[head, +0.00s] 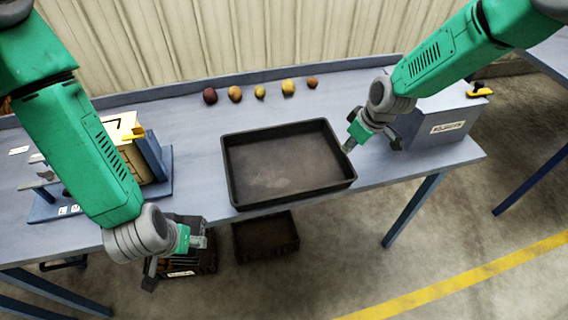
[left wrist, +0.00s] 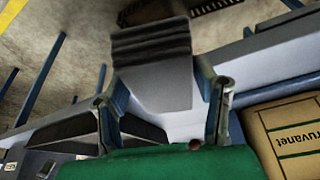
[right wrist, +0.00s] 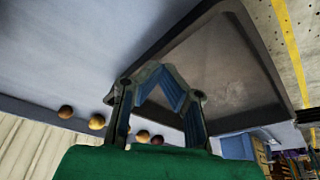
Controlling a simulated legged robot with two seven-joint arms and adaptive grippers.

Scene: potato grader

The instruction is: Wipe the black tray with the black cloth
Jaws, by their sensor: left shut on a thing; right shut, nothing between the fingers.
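The black tray (head: 228,178) lies on the bench, with a pale smudge on its floor. It also shows in the right wrist view (right wrist: 262,125). My left gripper (head: 172,258) is in front of the bench, left of the tray. My right gripper (head: 362,140) is shut and empty at the tray's right end. Its fingertips also show in the right wrist view (right wrist: 155,75). I cannot tell whether they touch the rim.
Several potatoes (head: 260,91) stand in a row behind the tray. A grey box with a label (head: 435,120) is at the bench's right end. A yellowish box (head: 128,135) is at the left. Dark crates (head: 265,237) are below the bench.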

